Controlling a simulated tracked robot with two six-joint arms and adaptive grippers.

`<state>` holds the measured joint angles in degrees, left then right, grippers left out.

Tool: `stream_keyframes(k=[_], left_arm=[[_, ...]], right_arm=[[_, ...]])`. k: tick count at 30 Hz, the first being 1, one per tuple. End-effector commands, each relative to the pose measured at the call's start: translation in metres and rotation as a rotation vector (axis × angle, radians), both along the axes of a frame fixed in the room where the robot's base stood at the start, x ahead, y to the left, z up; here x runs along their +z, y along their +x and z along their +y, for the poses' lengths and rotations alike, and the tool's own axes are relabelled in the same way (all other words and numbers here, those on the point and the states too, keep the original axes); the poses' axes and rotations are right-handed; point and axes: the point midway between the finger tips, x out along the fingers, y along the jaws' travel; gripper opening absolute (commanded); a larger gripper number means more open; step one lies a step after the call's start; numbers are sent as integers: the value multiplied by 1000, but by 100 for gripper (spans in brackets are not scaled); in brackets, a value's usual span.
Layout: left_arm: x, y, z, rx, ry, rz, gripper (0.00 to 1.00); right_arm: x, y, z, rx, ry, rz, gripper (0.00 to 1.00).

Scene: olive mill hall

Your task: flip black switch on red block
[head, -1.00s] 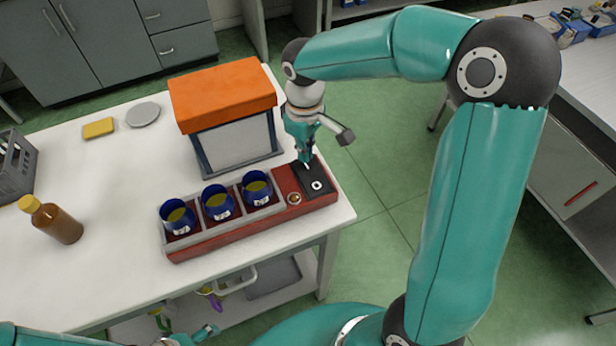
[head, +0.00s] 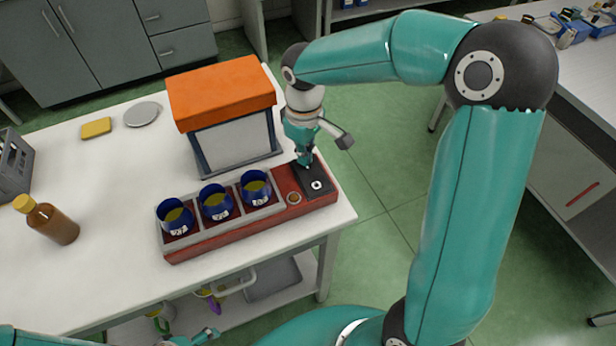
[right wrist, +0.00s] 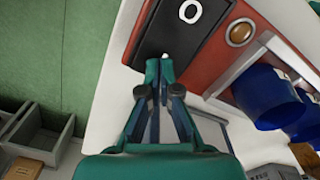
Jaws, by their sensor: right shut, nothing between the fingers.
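The red block (head: 287,181) lies along the right front of the white table. The black switch (head: 321,178) is on its right end, with a white ring mark toward the near edge. The right wrist view shows the black switch (right wrist: 188,34) close up, with its white ring at the top. My right gripper (head: 304,164) is shut and empty, pointing down at the switch's far end, away from the ring. Its fingertips (right wrist: 159,68) overlap the switch's edge in the right wrist view; contact cannot be told. Part of my left gripper (head: 205,335) shows at the bottom edge; its jaws are unclear.
Three blue cups (head: 215,202) stand in a grey rack on the block, beside a round brass button (head: 293,198). An orange-topped box (head: 222,92) stands close behind the block. The table's middle left is clear.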

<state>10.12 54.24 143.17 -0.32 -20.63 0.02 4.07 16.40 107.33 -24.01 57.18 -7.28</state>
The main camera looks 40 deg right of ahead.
Motion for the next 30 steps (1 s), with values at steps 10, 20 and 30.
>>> stream_keyframes(k=[10, 20, 30], left_arm=[[-5, 0, 0, 0, 0, 0, 85], [3, 0, 0, 0, 0, 0, 85], [25, 0, 0, 0, 0, 0, 85]], right_arm=[[-6, 0, 0, 0, 0, 1, 0], [3, 0, 0, 0, 0, 0, 0], [31, 0, 0, 1, 0, 0, 0]])
